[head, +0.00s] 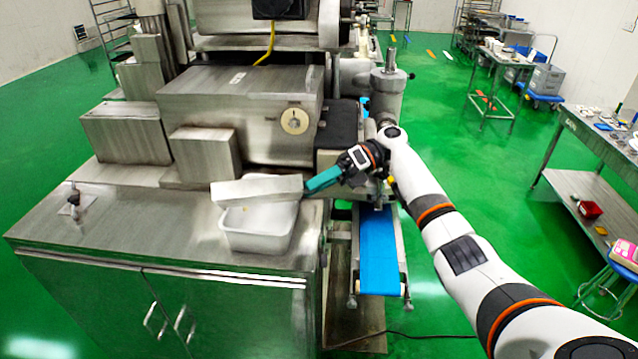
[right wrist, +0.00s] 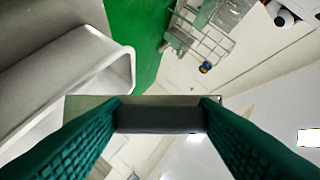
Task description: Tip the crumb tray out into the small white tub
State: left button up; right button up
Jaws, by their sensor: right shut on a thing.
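The crumb tray (head: 257,190) is a long, shallow grey metal piece. It is above the back part of the white tub (head: 257,238), which stands on the steel cabinet top. My right gripper (head: 308,185) is shut on the tray's right end; in the right wrist view its green fingers grip the tray (right wrist: 160,101). That view is strongly rolled, with floor above and ceiling lights below, so the tray looks tipped over. The tub also shows in the right wrist view (right wrist: 122,68), at left. A tiny yellowish speck shows near the tray's lower edge; the tub's floor is partly hidden. My left gripper is out of view.
The steel encrusting machine (head: 245,115) stands just behind the tub. A blue conveyor belt (head: 378,250) runs to the right of the cabinet, below my right arm. The cabinet top (head: 130,235) is clear left of the tub, except for a small fitting (head: 74,200).

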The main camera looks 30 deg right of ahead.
jog(key=shift+r, duration=0.1)
dwell(0.3)
jog(key=shift+w+d+r+m+g+y, duration=0.2)
jog(key=shift+w+r+m+y, duration=0.1)
jog(key=shift+w+m, duration=0.35)
jog(key=shift+w+d+r+m+g+y, duration=0.25)
jog(key=shift+w+m, duration=0.25)
jog(key=shift+m, duration=0.25)
jog(key=m+b, duration=0.1)
jog(key=b, duration=0.1)
jog(key=w+m+y+b, duration=0.1)
jog(key=b, duration=0.1)
jog(key=w+m+b, duration=0.1)
jog(key=b, duration=0.1)
jog(key=shift+w+d+r+g, duration=0.25)
jog(key=shift+d+r, duration=0.1)
